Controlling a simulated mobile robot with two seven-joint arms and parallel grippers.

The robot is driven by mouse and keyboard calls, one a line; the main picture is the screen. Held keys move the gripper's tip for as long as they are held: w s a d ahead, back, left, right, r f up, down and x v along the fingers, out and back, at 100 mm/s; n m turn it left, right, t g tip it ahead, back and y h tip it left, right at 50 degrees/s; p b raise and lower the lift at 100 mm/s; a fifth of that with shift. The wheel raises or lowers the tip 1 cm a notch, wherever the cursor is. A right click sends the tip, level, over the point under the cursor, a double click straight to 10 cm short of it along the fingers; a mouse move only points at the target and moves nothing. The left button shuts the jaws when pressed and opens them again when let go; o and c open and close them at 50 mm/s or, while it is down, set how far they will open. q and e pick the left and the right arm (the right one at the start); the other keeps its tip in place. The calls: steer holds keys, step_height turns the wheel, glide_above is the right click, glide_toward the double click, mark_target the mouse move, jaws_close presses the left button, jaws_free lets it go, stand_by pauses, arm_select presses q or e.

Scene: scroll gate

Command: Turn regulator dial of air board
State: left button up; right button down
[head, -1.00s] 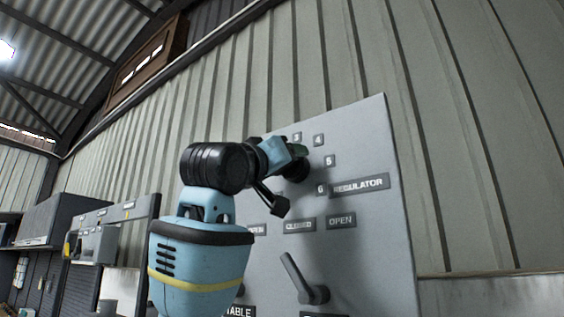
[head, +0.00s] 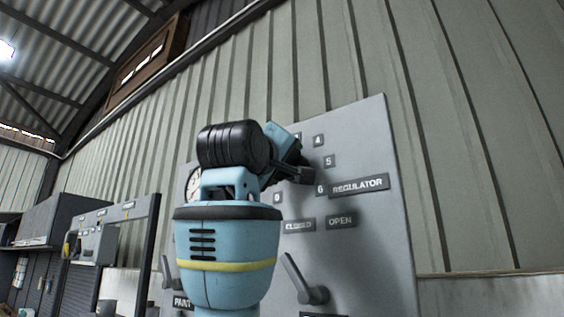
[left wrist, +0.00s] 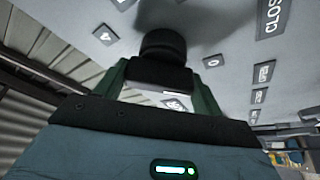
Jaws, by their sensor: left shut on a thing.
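The grey air board (head: 370,235) stands against the wall in the head view, with a REGULATOR label (head: 358,186) and number plates around the dial. The black regulator dial (left wrist: 163,45) shows in the left wrist view; in the head view it is largely hidden by my gripper. My left gripper (head: 298,172) is at the dial on the board, and its green fingers (left wrist: 160,85) are shut on the dial from both sides. Which number the dial points to cannot be told. My right gripper is not in view.
Below the dial, a grey lever (head: 305,285) sticks out under the CLOSED and OPEN labels (head: 340,221). Another lever (head: 170,275) and a partly hidden gauge (head: 194,183) are at the board's left. Grey cabinets (head: 40,215) stand at far left.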

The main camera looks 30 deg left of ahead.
arm_select(q)
steer(key=o, duration=1)
steer(key=shift+s, duration=0.1)
steer(key=shift+v, duration=3.8)
